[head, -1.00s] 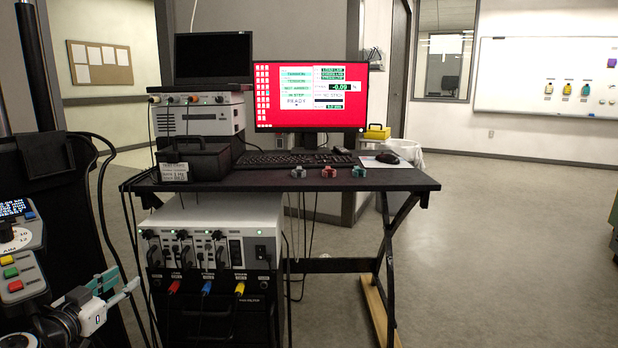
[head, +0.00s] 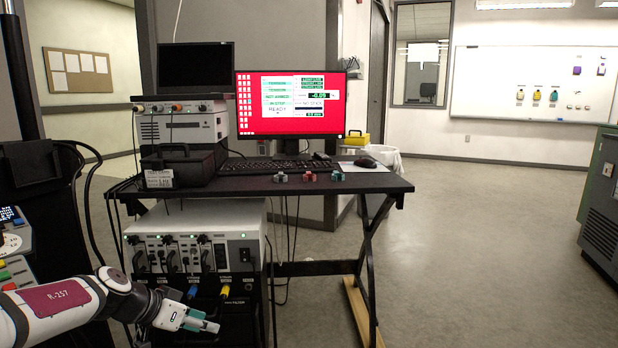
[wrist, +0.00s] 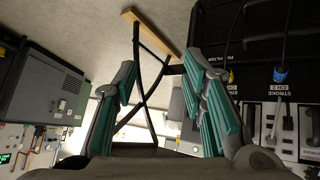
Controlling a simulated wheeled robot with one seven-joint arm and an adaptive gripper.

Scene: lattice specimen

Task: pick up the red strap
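A small red piece (head: 310,177), too small to make out in detail, lies near the front edge of the black desk. It sits between a grey piece (head: 280,177) and a teal piece (head: 337,176), apart from both. It is the only red loose item I see there. My gripper (head: 209,325) is at the lower left, below desk height, in front of the cabinet under the desk. In the wrist view my gripper (wrist: 165,85) has its two teal-padded fingers spread wide with nothing between them. The red piece does not show in the wrist view.
The black desk (head: 380,186) carries a keyboard (head: 275,165), a mouse (head: 366,162), a monitor and a dark box (head: 180,165). An instrument cabinet (head: 195,235) with cables stands beneath. The desk's crossed legs (head: 367,255) are at the right. Floor right of the desk is clear.

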